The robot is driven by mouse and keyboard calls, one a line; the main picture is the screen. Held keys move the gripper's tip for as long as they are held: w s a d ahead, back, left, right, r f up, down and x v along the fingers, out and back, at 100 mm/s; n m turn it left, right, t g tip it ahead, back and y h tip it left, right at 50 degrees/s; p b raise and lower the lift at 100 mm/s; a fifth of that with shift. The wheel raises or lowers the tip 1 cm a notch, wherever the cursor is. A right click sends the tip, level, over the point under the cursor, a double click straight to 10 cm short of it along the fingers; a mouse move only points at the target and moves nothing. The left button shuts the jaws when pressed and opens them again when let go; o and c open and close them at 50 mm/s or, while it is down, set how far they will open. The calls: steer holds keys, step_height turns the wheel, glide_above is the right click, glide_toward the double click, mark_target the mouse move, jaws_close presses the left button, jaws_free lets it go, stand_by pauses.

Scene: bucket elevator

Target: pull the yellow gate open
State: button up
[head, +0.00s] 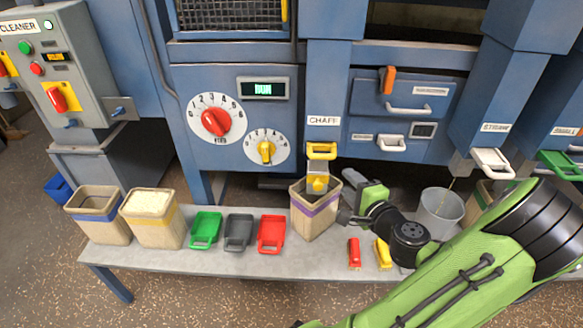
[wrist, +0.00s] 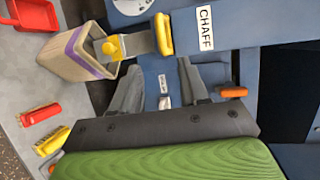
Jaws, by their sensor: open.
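The yellow gate (head: 321,151) has a loop-shaped handle across the front of the blue CHAFF spout. It also shows near the top of the wrist view (wrist: 163,34). The spout's lower end, with a yellow part (head: 317,184) on it, reaches into a tan bag with a purple band (head: 316,218). My gripper (head: 347,197) is just right of this bag, below and to the right of the gate. In the wrist view my gripper (wrist: 166,78) has its two grey fingers apart with nothing between them. It is not touching the gate handle.
A grey bench (head: 225,260) carries several bags, green, grey and red scoops, a small red item (head: 354,253) and a yellow one (head: 382,253). A grey bucket (head: 438,212) stands right of my gripper. White (head: 492,162) and green (head: 560,165) gate handles are farther right.

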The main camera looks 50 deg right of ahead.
mark_target(324, 158)
steer(key=p+x, duration=0.2)
steer(key=x, duration=1.3)
steer(key=shift+w+d+r, duration=0.1)
steer(key=shift+w+d, duration=0.2)
jaws_close()
